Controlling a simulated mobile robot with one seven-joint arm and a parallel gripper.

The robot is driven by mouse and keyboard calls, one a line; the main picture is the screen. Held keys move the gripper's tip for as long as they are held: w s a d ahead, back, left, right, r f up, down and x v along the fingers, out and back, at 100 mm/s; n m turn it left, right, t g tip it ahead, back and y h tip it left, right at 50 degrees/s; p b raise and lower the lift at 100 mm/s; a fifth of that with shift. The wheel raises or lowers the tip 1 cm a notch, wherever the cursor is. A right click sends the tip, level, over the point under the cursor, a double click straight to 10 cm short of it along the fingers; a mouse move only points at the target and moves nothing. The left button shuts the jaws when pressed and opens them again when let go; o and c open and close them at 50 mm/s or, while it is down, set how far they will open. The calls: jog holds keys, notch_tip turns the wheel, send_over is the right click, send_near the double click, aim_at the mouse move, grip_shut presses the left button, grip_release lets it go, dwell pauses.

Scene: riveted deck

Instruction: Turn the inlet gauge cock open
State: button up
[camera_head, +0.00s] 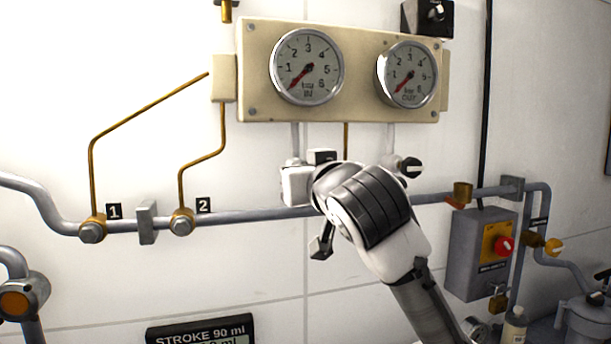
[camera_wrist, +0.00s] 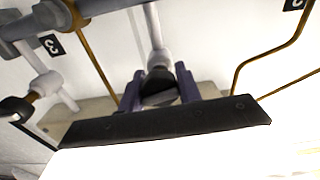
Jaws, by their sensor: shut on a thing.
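The inlet gauge cock (camera_wrist: 159,80) sits on a grey pipe, its dark handle between the two fingers of my gripper (camera_wrist: 160,92) in the wrist view. The fingers are shut on that handle, one on each side. In the head view my wrist and hand cover the handle, so its angle cannot be read there. The inlet gauge (camera_head: 307,67), marked IN, is on the left of the cream panel (camera_head: 345,100); its red needle points to the lower left, at the low end of the scale.
The outlet gauge (camera_head: 407,75) reads low too. Its cock has a black knob (camera_head: 410,167) just right of my wrist. A grey pipe (camera_head: 260,215) runs behind my arm. A grey box with a red knob (camera_head: 504,246) stands at the right.

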jog(key=n+b, duration=0.1)
jog(key=n, duration=1)
jog(key=shift+n, duration=0.4)
jog(key=shift+n+b, duration=0.3)
jog(key=shift+n, duration=1.4)
jog(key=o, duration=1)
jog(key=shift+s, duration=0.1)
jog(key=b+v, duration=0.4)
jog(key=v, duration=0.9)
jog(key=shift+s, duration=0.35)
